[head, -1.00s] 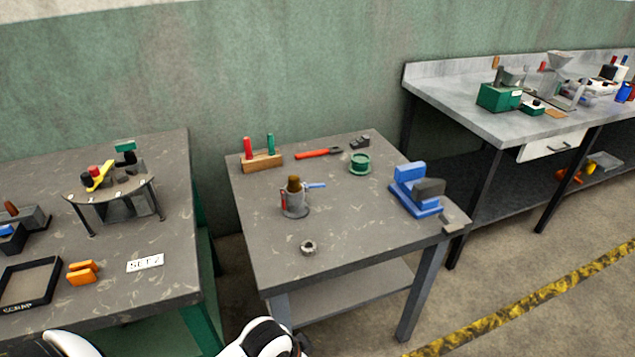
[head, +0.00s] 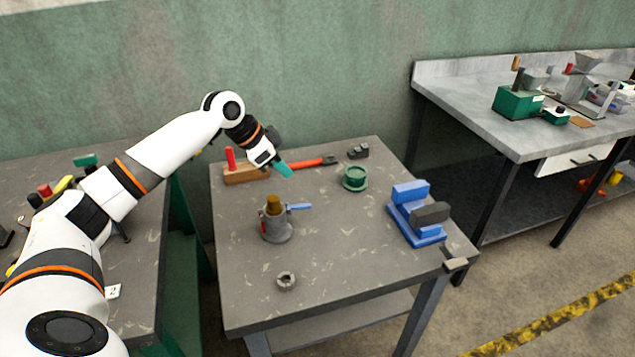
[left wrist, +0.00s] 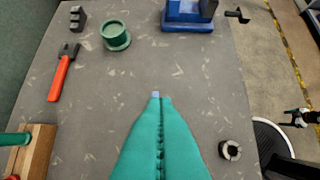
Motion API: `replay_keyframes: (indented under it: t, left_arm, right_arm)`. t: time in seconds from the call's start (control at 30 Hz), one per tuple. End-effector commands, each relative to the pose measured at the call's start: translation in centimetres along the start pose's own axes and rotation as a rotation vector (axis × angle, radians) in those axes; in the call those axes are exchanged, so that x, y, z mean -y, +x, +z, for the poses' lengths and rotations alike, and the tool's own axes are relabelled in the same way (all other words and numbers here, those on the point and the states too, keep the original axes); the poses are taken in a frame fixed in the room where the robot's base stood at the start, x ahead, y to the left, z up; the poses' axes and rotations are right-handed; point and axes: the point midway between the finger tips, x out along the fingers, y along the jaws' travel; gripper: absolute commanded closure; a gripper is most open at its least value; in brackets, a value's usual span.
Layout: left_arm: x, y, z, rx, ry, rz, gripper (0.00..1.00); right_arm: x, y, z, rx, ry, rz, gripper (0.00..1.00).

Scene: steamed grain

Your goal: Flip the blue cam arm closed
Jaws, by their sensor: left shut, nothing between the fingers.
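The blue cam arm (head: 300,206) sticks out to the right from the top of a grey round fixture (head: 276,228) with a brown plug (head: 273,204). In the left wrist view only a small blue tip (left wrist: 155,94) shows just past the fingertips; the fingers hide the fixture. My left gripper (head: 290,174), with teal fingers, is shut and empty. It points down to the right, above and behind the cam arm in the head view, apparently apart from it. A dark part with a greenish end at the right edge of the left wrist view may be my right gripper (left wrist: 312,116); its jaws are unclear.
A blue fixture (head: 417,213) is at right, a metal ring (head: 286,281) in front. The table's middle is clear.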

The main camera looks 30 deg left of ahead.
Motion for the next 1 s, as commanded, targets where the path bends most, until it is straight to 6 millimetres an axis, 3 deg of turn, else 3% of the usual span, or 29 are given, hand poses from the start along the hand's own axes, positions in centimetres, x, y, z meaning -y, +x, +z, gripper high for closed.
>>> replay_keyframes:
  t: [0.13,0.4,0.57,0.8,1.0]
  left_arm:
    - [-0.9,-1.3,0.3,0.019,-0.012,0.008,1.0]
    - [-0.8,-1.3,0.3,0.02,-0.012,0.007,1.0]
    - [-0.8,-0.5,0.3,0.019,-0.013,0.006,1.0]
    - [-0.7,3.6,0.5,0.018,-0.012,0.002,1.0]
    - [-0.8,8.0,0.6,0.019,-0.013,0.003,1.0]
  right_arm:
    - [0.0,0.0,0.4,0.005,0.0,-0.001,0.23]
    - [-0.7,-0.2,-3.4,-0.051,-0.001,0.009,0.23]
    - [-0.7,-0.4,-3.4,-0.05,-0.001,0.009,0.23]
    - [-0.4,-0.9,-1.2,-0.018,-0.001,0.005,0.23]
    - [-0.4,-1.6,-1.1,-0.017,-0.001,0.005,0.23]
